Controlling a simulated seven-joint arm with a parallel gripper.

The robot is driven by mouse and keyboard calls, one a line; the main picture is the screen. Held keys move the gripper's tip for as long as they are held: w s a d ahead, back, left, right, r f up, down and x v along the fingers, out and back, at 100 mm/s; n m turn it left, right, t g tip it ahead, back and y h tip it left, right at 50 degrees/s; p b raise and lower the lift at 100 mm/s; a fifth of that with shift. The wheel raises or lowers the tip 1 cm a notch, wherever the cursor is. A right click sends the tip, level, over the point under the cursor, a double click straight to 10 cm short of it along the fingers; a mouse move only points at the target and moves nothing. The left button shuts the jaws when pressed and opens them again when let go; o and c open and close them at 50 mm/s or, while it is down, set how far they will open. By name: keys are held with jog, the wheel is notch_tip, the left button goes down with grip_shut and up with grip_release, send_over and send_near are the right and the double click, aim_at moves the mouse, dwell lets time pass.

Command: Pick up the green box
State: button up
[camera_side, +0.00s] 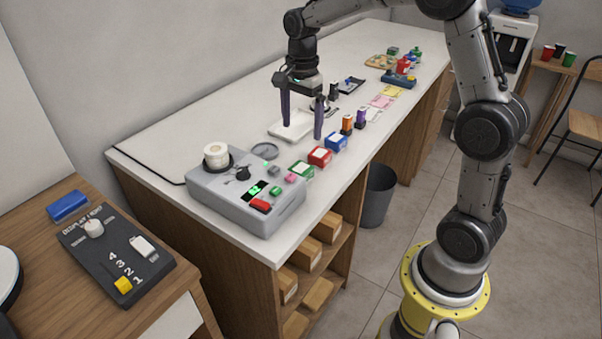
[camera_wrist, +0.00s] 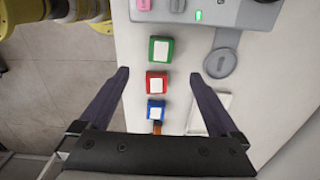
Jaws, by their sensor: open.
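The green box (camera_side: 302,170) with a white label lies on the white counter, beside the grey machine. It also shows in the wrist view (camera_wrist: 161,49), beyond my fingertips and roughly between their lines. My gripper (camera_side: 302,131) is open and empty, above the counter near the white tray. In the wrist view my gripper (camera_wrist: 166,75) has its two dark fingers wide apart. A red box (camera_wrist: 156,81) and a blue box (camera_wrist: 155,110) stand in a row with the green box. All three boxes are apart from the fingers.
The grey machine (camera_side: 220,190) with buttons and a white roll stands close to the green box. A round grey disc (camera_side: 265,151) and a white tray (camera_side: 285,133) lie behind the row. Orange and purple bottles (camera_side: 347,124) stand farther along. The counter's front edge is near the boxes.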

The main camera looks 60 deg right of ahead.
send_over(301, 167)
jog(key=f, duration=0.8)
jog(key=shift+s, duration=0.25)
jog(key=shift+w+f, duration=0.2)
jog(key=shift+f, duration=2.9)
jog(key=c, duration=1.5)
jog(key=shift+r, duration=0.1)
